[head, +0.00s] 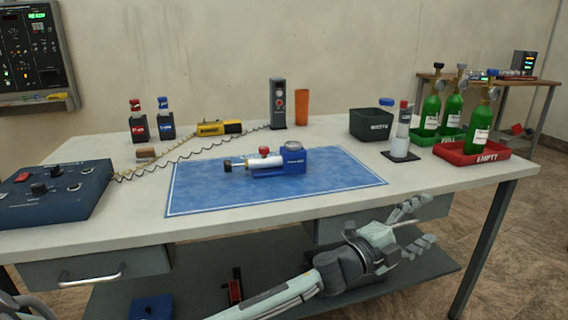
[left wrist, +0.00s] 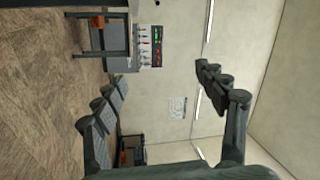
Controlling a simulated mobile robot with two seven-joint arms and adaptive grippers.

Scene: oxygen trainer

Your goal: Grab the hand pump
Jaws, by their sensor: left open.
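A device that looks like the hand pump (head: 268,163) lies on the blue mat (head: 210,192) on the table. It has a white barrel lying sideways, a black knob at its left end, a red cap on top and a blue body at the right. My left gripper (head: 422,223) is open and empty, in front of the table's front edge, below and to the right of the pump. Its fingers point right, away from the pump. Its two spread fingers also show in the left wrist view (left wrist: 161,80), with only far floor, wall and furniture between them. My right gripper is not in view.
A blue control box (head: 55,195) stands at the left of the table (head: 120,220). Behind the mat are small bottles, a yellow tool (head: 218,128), a black unit (head: 277,103) and an orange cup (head: 301,107). At right are a dark bin (head: 370,125) and a red tray (head: 470,155).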

